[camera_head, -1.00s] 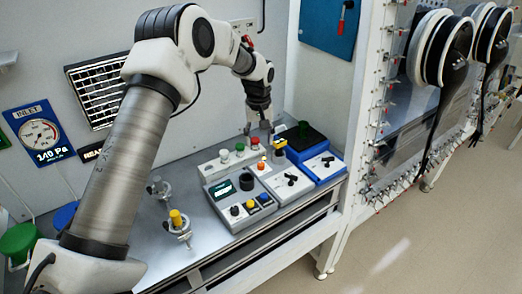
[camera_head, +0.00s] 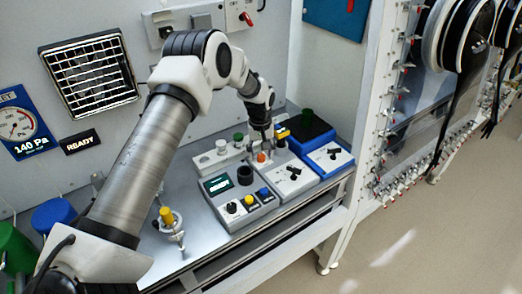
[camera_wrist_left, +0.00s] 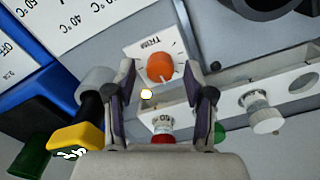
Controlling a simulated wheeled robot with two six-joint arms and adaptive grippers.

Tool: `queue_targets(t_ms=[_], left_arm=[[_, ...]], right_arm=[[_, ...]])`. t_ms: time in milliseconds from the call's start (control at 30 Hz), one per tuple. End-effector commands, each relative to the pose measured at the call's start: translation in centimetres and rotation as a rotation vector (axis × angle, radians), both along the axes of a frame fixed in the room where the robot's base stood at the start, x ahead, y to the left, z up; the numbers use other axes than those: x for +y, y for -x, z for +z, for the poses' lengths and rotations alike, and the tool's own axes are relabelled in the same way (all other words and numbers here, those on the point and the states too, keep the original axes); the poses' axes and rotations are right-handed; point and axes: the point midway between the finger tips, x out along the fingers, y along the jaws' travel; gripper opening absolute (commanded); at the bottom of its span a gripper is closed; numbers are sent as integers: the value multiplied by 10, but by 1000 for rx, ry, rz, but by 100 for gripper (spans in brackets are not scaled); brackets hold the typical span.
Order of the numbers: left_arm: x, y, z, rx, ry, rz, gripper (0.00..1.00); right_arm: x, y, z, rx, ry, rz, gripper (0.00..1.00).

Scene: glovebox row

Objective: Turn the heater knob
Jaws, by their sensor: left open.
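Two control boxes carry black knobs in the head view: a white-topped grey one (camera_head: 292,171) and a blue one (camera_head: 333,153). I cannot tell from the head view which knob is the heater's. In the left wrist view, panels with temperature marks (camera_wrist_left: 62,22) and an OFF mark show at upper left; their knobs are out of that picture. My left gripper (camera_head: 263,145) is open just above the orange TRIM knob (camera_head: 262,157). In the left wrist view the orange knob (camera_wrist_left: 160,68) shows between and beyond the fingers (camera_wrist_left: 163,100). Contact is not visible. My right gripper is not in view.
A white strip with a green knob (camera_head: 238,138) and a white knob (camera_head: 221,145) lies behind. A grey box (camera_head: 218,184) stands left of the knob boxes. A yellow-topped part (camera_wrist_left: 75,137) is close beside the gripper. A yellow-topped clamp (camera_head: 167,217) stands on the bench.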

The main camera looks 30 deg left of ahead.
Motion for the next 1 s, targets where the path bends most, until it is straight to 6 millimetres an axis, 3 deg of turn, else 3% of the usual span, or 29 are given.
queue_targets(t_ms=[200,300,367,767,1000], left_arm=[[0,0,-2,0,0,0,54],[0,0,-1,0,0,0,18],[0,0,-1,0,0,0,0],[0,0,-2,0,0,-27,0],[0,0,-3,1,0,-134,0]], right_arm=[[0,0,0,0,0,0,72],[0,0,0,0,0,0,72],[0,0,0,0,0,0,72],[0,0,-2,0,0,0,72],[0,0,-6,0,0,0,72]])
